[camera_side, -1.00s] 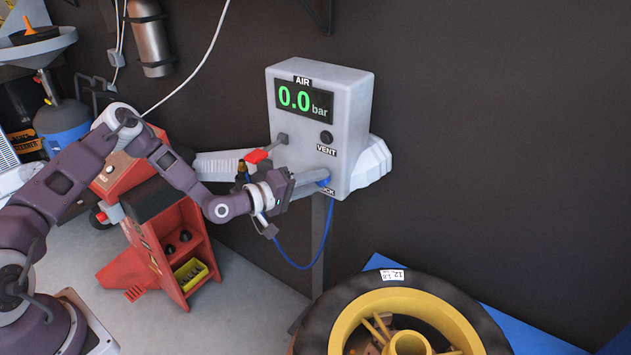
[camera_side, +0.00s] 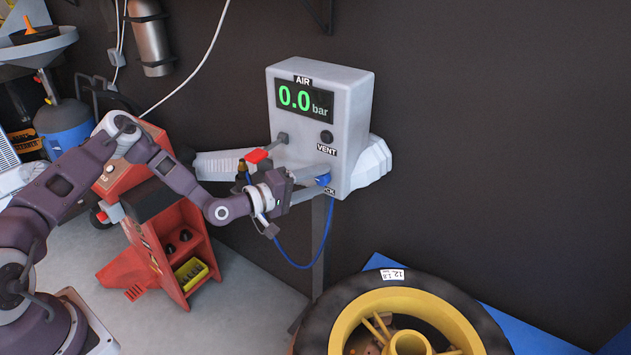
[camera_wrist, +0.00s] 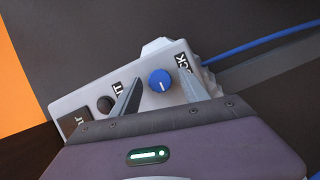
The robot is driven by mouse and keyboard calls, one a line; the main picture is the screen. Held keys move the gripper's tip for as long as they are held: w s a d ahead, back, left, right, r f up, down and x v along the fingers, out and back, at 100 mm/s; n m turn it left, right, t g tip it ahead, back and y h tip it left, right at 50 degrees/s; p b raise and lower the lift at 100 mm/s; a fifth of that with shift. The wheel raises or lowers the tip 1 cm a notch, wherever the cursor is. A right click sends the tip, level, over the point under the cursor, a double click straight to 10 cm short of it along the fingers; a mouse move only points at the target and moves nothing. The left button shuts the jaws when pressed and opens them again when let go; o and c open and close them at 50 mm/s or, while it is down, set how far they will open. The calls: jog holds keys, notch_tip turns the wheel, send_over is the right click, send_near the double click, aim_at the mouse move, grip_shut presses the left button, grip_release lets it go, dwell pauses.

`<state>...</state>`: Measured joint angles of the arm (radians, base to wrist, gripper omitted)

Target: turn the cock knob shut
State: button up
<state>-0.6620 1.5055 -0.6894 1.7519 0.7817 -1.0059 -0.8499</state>
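The cock knob is a round blue knob (camera_wrist: 160,80) with a white mark, which points toward the bottom of the wrist view. It sits on the grey air box (camera_side: 350,110), beside the partly hidden COCK label (camera_wrist: 183,62). In the side view the knob (camera_side: 323,181) is partly covered by my fingers. My gripper (camera_wrist: 160,95) is open, with one finger on each side of the knob and visible gaps in the wrist view. In the side view my gripper (camera_side: 309,184) has its fingers spread, one above the other, at the box front.
The box display (camera_side: 304,99) reads 0.0 bar. A black vent button (camera_side: 326,137) and a red-handled lever (camera_side: 257,156) are close to my gripper. A blue hose (camera_side: 300,266) hangs below. A tyre with a yellow rim (camera_side: 345,325) lies at front right.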

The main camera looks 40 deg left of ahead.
jog(key=v, duration=0.7)
